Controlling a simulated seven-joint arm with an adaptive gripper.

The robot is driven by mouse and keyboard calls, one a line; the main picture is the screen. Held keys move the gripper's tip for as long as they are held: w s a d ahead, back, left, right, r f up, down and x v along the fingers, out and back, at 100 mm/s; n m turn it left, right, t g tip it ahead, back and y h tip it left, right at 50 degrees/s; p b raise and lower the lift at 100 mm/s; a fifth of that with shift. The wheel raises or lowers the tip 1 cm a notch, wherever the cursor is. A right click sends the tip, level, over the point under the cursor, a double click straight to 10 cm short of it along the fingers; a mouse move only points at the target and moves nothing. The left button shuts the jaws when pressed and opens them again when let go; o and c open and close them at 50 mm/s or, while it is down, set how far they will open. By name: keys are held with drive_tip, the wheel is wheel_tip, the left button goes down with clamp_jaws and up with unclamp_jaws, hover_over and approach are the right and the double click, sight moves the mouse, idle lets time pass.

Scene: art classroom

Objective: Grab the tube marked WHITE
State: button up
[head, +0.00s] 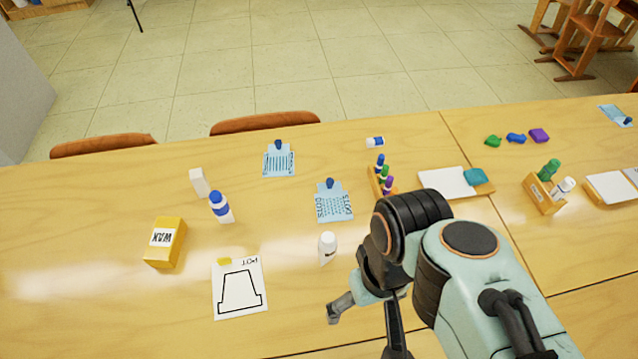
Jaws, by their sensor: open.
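A small white tube (327,249) with a white cap stands upright on the table in the middle of the head view. It has dark marks low on its side, too small to read. Another white tube (564,188) stands in a wooden holder at the right, beside a green one. I cannot make out the word WHITE on either. My gripper (364,334) is open and empty, its fingers spread apart. It is just below and right of the middle tube in the picture, apart from it.
Left of the middle tube are a paper with a pot outline (239,288), a yellow WAX box (164,243), a blue-capped white bottle (221,207) and a white block (199,182). Behind it are a blue card (333,206) and a rack (378,183) of coloured tubes.

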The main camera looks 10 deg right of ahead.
drive_tip(key=m+t, duration=0.3)
hover_over(328, 245)
drive_tip(key=d, duration=0.1)
wheel_tip(328, 245, down, 2)
drive_tip(key=shift+g+h, duration=0.4)
drive_tip(key=shift+g, duration=0.3)
drive_tip(key=w+f, duration=0.1)
drive_tip(key=f, duration=0.3)
drive_tip(key=w+f, duration=0.1)
drive_tip(key=f, duration=0.1)
drive_tip(key=shift+w+a+f, duration=0.1)
drive_tip(key=shift+w+a, duration=0.05)
drive_tip(key=shift+w, duration=0.2)
drive_tip(key=shift+n+g, duration=0.3)
drive_tip(key=shift+g, duration=0.4)
drive_tip(key=f, duration=0.3)
drive_tip(key=s+f, duration=0.1)
drive_tip(key=f, duration=0.6)
drive_tip(key=shift+s+a+f, duration=0.2)
drive_tip(key=shift+a+f, duration=0.05)
drive_tip(key=shift+f, duration=0.1)
drive_tip(key=shift+c, duration=0.2)
clamp_jaws()
